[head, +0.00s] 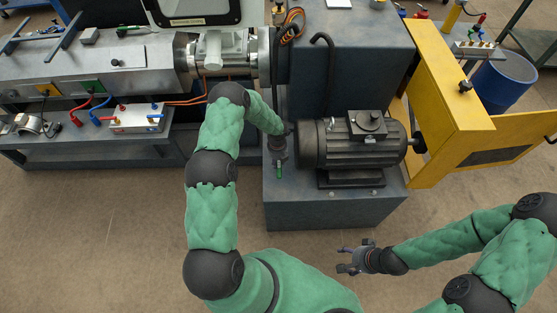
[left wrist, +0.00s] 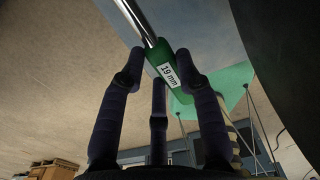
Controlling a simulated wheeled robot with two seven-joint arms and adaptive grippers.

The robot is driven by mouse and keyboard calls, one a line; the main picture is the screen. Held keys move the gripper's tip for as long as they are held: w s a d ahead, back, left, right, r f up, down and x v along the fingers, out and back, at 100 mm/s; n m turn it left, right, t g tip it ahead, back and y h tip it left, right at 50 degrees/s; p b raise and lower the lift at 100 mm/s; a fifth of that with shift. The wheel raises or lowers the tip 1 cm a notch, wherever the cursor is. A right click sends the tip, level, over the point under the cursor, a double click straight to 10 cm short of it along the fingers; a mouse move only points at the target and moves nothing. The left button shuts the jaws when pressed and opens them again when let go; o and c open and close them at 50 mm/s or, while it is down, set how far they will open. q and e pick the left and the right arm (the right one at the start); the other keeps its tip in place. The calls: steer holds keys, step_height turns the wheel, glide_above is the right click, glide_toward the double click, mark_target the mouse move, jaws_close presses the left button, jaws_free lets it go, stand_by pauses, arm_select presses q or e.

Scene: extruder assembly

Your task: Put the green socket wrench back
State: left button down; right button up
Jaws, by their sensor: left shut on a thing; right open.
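The green socket wrench (head: 279,171) is in my left gripper (head: 278,148). In the head view its green handle end shows just below the gripper, over the dark grey base beside the motor. In the left wrist view the green handle (left wrist: 172,78) has a white "19 mm" label, and a shiny metal shaft runs up to the left. The left fingers (left wrist: 155,65) are closed around the handle. The shaft's far end is out of that view. My right gripper (head: 350,257) is open and empty, over the floor at the lower middle.
A dark motor (head: 350,145) stands on the grey base (head: 300,212), right of my left gripper. A yellow guard (head: 450,80) stands further right. The workbench (head: 75,150) at left holds a white connector box (head: 137,118) and cables. A blue bin (head: 503,84) stands at far right. The floor in front is clear.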

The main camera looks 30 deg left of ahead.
stand_by(0.3)
arm_select(q)
steer(key=shift+f+b, duration=3)
steer(key=shift+f, duration=0.5)
steer(key=shift+f+b, duration=0.9)
steer(key=shift+f, duration=0.15)
steer(key=shift+r, duration=0.1)
steer(key=c, duration=0.8)
jaws_free()
step_height(320, 180, up, 12)
steer(key=shift+s, duration=0.15)
